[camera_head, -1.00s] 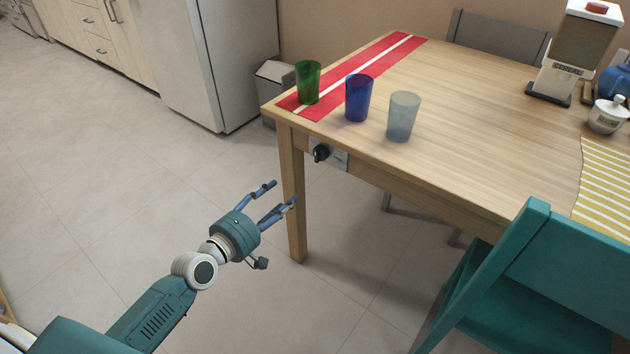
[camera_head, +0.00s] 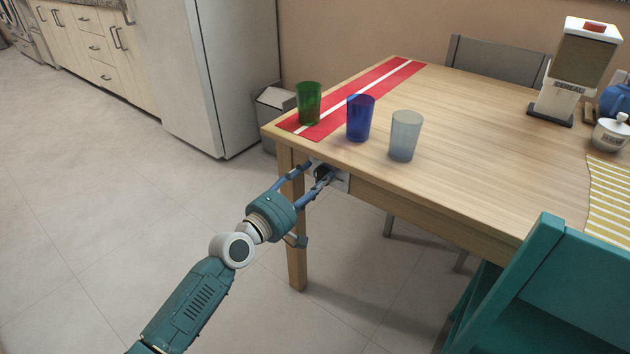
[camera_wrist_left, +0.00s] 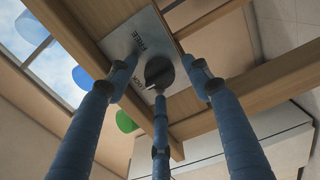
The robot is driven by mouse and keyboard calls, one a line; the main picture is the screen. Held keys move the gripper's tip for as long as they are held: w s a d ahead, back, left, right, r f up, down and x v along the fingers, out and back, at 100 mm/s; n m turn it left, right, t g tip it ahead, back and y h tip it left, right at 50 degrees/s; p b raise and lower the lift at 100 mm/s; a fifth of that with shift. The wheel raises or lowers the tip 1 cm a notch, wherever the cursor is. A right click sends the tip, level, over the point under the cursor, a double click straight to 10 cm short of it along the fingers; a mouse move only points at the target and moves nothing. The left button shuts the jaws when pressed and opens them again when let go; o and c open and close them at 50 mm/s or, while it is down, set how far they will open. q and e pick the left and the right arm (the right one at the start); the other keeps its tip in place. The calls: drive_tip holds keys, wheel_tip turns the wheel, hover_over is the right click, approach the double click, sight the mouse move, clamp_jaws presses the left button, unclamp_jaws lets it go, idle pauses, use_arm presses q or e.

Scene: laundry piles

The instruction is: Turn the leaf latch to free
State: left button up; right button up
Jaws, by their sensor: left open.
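The leaf latch is a black knob (camera_wrist_left: 159,72) on a pale metal plate (camera_wrist_left: 124,40) fixed under the table's edge. The plate carries the word FREE and a second, partly hidden word that looks like LOCK. My right gripper is not in view.
The wooden table (camera_head: 450,150) bears a green cup (camera_head: 310,104), a blue cup (camera_head: 360,119) and a clear cup (camera_head: 404,136) near the latch corner. A table leg (camera_head: 294,230) stands close to my gripper. A teal chair (camera_head: 520,290) is at the right.

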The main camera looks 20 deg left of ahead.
use_arm(q)
drive_tip(key=shift+w, duration=0.2)
drive_tip(key=shift+c, duration=0.3)
drive_tip(key=c, duration=1.1)
